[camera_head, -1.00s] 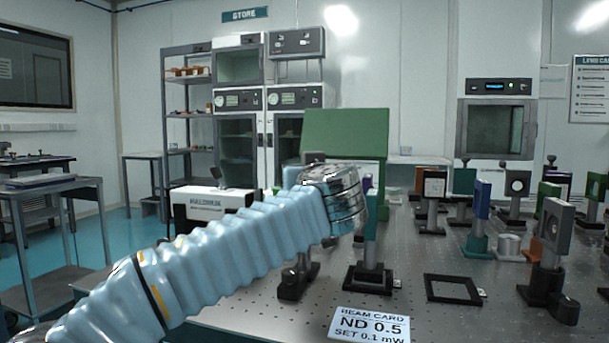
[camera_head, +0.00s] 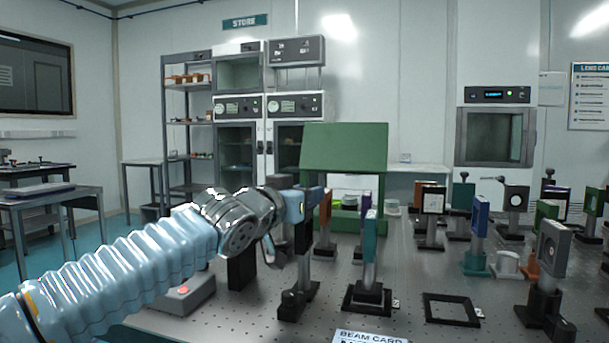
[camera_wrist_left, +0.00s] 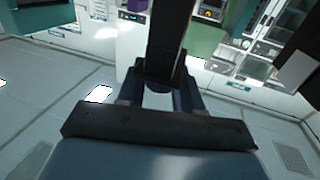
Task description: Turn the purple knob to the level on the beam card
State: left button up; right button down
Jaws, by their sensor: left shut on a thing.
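My left gripper (camera_head: 304,207) reaches in from the left at the top of a dark post-mounted device (camera_head: 302,243) on the optical table. In the left wrist view, the gripper (camera_wrist_left: 160,92) is shut at the end of a dark upright piece (camera_wrist_left: 166,40). A small dark purple patch, seemingly the purple knob (camera_wrist_left: 160,87), shows between its fingers. The knob is mostly hidden, and its setting cannot be read. The beam card (camera_head: 370,337) lies at the table's front, cut off by the bottom edge, with only its heading showing. My right gripper is not in view.
A teal plate on a post (camera_head: 370,240) stands just right of the gripper. A black square frame (camera_head: 452,309) lies flat farther right. Several optic mounts crowd the right side. A green panel (camera_head: 345,147) stands behind, and a grey box with a red button (camera_head: 183,292) sits below my arm.

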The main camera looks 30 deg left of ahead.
pick_arm(q)
jog(key=shift+d+r+m+h+p, duration=0.15)
jog(key=shift+r+m+h+p, duration=0.35)
jog(key=shift+h+p, duration=0.45)
jog(key=shift+f+m+h+p, duration=0.15)
jog(key=shift+m+h+p, duration=0.25)
jog(key=shift+h, duration=0.05)
jog(key=shift+f+m+g+h+p, duration=0.2)
jog(key=shift+m+g+h+p, duration=0.15)
jog(key=shift+h, duration=0.25)
jog(key=shift+f+m+h, duration=0.15)
jog(key=shift+m+h, duration=0.5)
jog(key=shift+h, duration=0.25)
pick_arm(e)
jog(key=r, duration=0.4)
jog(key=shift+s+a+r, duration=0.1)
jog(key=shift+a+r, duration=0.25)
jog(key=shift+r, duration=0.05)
pick_arm(q)
jog(key=shift+f+m+g+h, duration=0.1)
jog(key=shift+m+g+h, duration=0.35)
jog(key=shift+h, duration=0.15)
jog(key=o, duration=0.9)
jog(key=shift+o, duration=0.2)
